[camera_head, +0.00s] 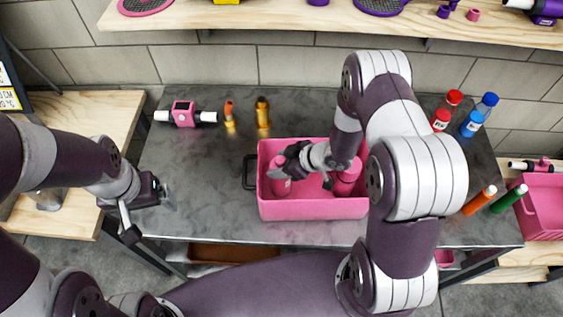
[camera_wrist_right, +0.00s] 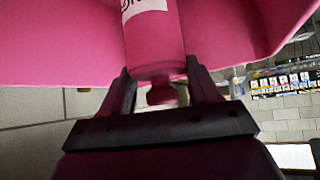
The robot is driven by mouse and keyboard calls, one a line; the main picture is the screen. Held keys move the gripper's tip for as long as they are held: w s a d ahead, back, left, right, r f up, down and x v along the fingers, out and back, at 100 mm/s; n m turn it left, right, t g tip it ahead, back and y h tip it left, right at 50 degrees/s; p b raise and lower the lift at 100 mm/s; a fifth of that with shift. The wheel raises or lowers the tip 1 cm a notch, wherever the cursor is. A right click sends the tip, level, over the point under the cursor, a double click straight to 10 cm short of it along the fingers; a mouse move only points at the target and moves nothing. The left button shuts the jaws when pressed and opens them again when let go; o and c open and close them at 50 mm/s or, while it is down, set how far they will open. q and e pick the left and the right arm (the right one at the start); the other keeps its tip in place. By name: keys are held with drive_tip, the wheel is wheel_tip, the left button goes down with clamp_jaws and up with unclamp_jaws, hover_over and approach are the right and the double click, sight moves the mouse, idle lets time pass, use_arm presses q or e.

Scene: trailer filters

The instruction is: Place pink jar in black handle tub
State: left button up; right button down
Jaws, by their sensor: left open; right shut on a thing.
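The pink tub (camera_head: 312,209) with a black handle (camera_head: 249,172) stands on the grey table. My right gripper (camera_head: 280,168) reaches over the tub and is shut on a pink jar (camera_head: 281,186) in the tub's left part. In the right wrist view the jar (camera_wrist_right: 152,38), with a white label, sits between the fingers (camera_wrist_right: 162,85), pink walls around it. I cannot tell whether it touches the tub floor. A second pink jar (camera_head: 347,180) is in the tub's right part, partly hidden by my right arm. My left gripper (camera_head: 168,196) is open and empty at the table's left edge.
Orange and green markers (camera_head: 480,200) lie right. The table between left gripper and tub is clear.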

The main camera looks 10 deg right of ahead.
drive_tip(key=shift+f, duration=0.1)
drive_tip(key=shift+c, duration=1.3)
unclamp_jaws()
drive_tip(key=shift+r, duration=0.25)
drive_tip(key=s+d+r+m+h, duration=0.35)
drive_tip(key=d+r+h, duration=0.25)
drive_tip(key=d+r, duration=0.6)
drive_tip(key=s+a+r+m+g+h, duration=0.1)
drive_tip(key=s+a+r+m+g, duration=0.3)
drive_tip(key=s, duration=0.6)
wheel_tip(320, 180, up, 2)
drive_tip(key=a+m, duration=0.1)
drive_tip(key=m, duration=0.1)
drive_tip(key=shift+s+a+m, duration=0.3)
drive_tip(key=shift+a+m, duration=0.05)
